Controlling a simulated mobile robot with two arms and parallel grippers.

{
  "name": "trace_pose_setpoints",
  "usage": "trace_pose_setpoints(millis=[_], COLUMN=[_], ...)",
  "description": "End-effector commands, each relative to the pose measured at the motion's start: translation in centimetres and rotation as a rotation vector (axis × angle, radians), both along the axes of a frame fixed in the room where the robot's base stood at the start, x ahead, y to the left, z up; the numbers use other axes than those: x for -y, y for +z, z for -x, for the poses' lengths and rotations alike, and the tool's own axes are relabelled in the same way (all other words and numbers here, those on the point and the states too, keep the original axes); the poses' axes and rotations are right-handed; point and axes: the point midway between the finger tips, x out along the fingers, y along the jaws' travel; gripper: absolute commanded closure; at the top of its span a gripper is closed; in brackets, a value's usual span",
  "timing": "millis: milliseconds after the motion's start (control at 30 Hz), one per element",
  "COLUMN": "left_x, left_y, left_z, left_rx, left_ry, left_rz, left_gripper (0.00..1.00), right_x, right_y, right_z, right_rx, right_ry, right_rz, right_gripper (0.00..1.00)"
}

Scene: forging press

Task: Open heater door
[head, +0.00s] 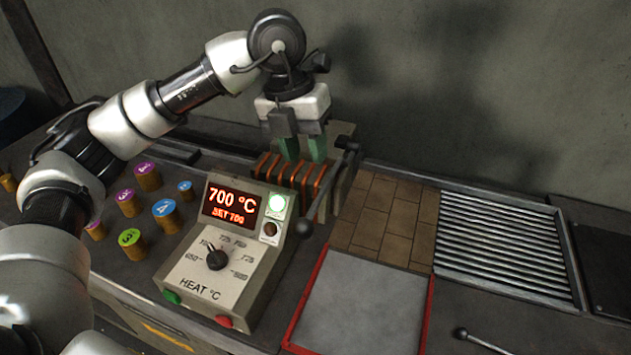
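The heater (343,132) is a beige box behind the control panel, with a row of dark and orange-edged bars (290,175) across its front. A lever with a dark ball knob (305,228) slants down from a black pivot at the heater's right side. I cannot make out a separate door panel or tell its state. My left gripper (302,157) points down at the heater, just above or in front of the bars. Its two green fingers are apart, with nothing clearly held between them; their tips are close to the bars. My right gripper is out of view.
The control panel (225,255) reads 700 °C, with a lit green lamp and a dial. Several numbered cylinders (131,243) stand to its left. To the right are a brick surface (385,220), a slatted rack (505,245) and a red-edged grey plate (360,305).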

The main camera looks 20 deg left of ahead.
Motion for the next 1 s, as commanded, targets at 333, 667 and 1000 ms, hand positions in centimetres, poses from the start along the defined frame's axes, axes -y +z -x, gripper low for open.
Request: trace_pose_setpoints(millis=[333, 667, 1000], left_x=[1.4, 1.8, 1.8], left_y=[-6.3, -8.5, -8.5], left_z=[0.1, 0.1, 0.1], left_rx=[-0.003, 0.000, 0.000], left_ry=[0.000, 0.000, 0.000], left_rz=[0.000, 0.001, 0.001], left_gripper=[0.62, 0.62, 0.83], right_x=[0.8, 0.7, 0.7], right_y=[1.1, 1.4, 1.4], right_z=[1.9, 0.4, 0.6], right_rx=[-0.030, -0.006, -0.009], right_ry=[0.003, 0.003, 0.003], right_rz=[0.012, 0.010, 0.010], right_gripper=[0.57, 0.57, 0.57])
